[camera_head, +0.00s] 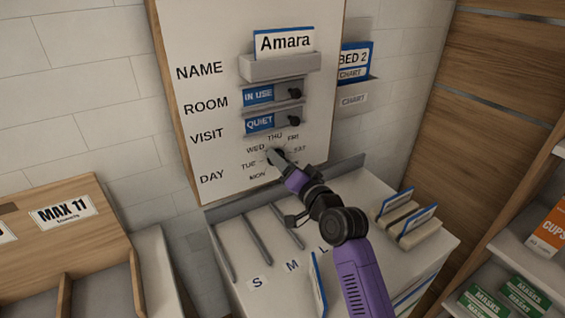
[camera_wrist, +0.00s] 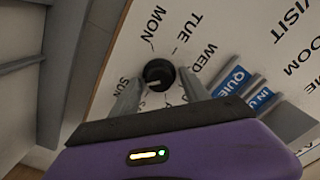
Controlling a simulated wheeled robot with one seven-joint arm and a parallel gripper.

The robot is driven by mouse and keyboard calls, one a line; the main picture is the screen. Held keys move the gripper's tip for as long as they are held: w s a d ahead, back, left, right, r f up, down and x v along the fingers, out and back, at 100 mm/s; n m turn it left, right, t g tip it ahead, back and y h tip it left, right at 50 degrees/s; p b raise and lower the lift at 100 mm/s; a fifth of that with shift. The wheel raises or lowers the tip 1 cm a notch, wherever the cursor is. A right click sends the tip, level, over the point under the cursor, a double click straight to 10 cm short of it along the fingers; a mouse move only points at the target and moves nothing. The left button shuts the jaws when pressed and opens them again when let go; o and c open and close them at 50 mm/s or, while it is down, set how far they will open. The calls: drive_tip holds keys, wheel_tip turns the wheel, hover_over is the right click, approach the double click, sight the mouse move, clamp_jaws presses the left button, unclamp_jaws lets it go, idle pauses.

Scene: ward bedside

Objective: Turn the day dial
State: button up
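The day dial (camera_wrist: 160,75) is a round black knob on the white board (camera_head: 240,50), in the row marked DAY, ringed by day names. A light mark shows on its face in the wrist view; I cannot tell surely which day it points at. My gripper (camera_wrist: 159,82) is open, with one grey finger on each side of the knob. A gap seems to show beside the knob, but I cannot tell whether either finger touches it. In the head view my gripper (camera_head: 276,159) is at the dial and hides most of it.
Above the dial are the QUIET slider (camera_head: 260,124), the IN USE slider (camera_head: 259,95) and the Amara name card (camera_head: 285,42). Below, a white counter (camera_head: 235,215) holds slots marked S, M, L and upright cards. A wooden box (camera_head: 60,235) stands left, shelves right.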

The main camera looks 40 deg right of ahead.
drive_tip(key=b+v, duration=0.1)
drive_tip(key=v, duration=0.7)
drive_tip(key=shift+b, duration=0.4)
idle(0.4)
